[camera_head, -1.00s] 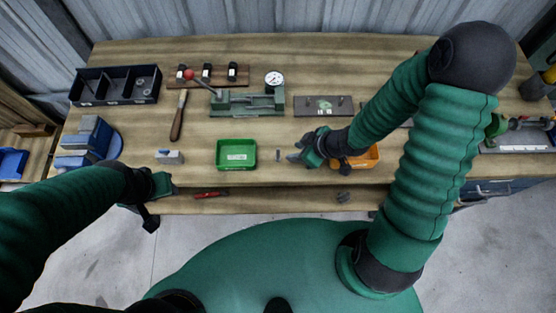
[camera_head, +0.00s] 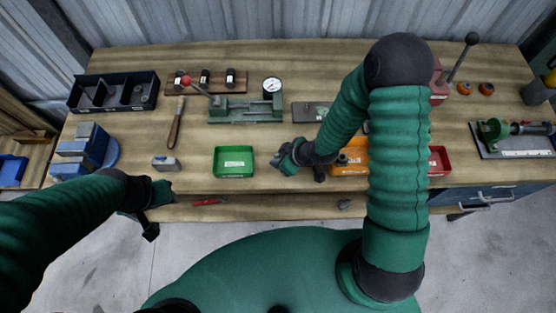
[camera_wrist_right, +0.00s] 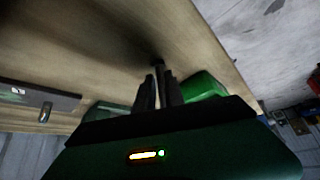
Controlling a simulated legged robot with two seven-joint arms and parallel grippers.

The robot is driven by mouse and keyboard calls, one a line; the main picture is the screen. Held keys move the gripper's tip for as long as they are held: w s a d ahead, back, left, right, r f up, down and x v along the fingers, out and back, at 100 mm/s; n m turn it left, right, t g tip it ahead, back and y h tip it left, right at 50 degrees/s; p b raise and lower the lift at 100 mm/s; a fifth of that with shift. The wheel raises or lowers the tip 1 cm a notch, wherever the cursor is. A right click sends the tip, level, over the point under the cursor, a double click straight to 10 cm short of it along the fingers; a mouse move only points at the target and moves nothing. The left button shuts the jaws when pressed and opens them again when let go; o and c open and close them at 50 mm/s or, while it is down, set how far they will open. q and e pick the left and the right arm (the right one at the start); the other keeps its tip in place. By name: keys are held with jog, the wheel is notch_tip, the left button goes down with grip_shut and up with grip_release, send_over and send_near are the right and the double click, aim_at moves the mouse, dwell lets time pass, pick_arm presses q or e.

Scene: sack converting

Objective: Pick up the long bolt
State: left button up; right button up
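My right gripper (camera_head: 277,162) is low over the front middle of the bench, just right of the green bin (camera_head: 234,161). In the right wrist view its two fingers (camera_wrist_right: 157,88) are close together, with a small dark piece, apparently the long bolt (camera_wrist_right: 157,63), between and past the tips. The gripper hides the bolt in the head view. My left gripper (camera_head: 155,212) is at the bench's front edge on the left, fingers apart and empty.
An orange bin (camera_head: 349,170) and a red bin (camera_head: 439,161) stand right of my right gripper, partly behind my arm. A grey block (camera_head: 165,164) lies left of the green bin. A green fixture (camera_head: 246,110) and a gauge (camera_head: 272,86) are behind.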

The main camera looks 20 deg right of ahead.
grip_shut()
pick_arm(q)
jog(key=shift+a+f, duration=0.15)
jog(key=shift+a, duration=0.5)
pick_arm(e)
jog(key=shift+a, duration=0.55)
pick_arm(q)
jog(key=shift+d, duration=0.1)
pick_arm(e)
jog(key=shift+d+r, duration=0.1)
jog(key=shift+r, duration=0.05)
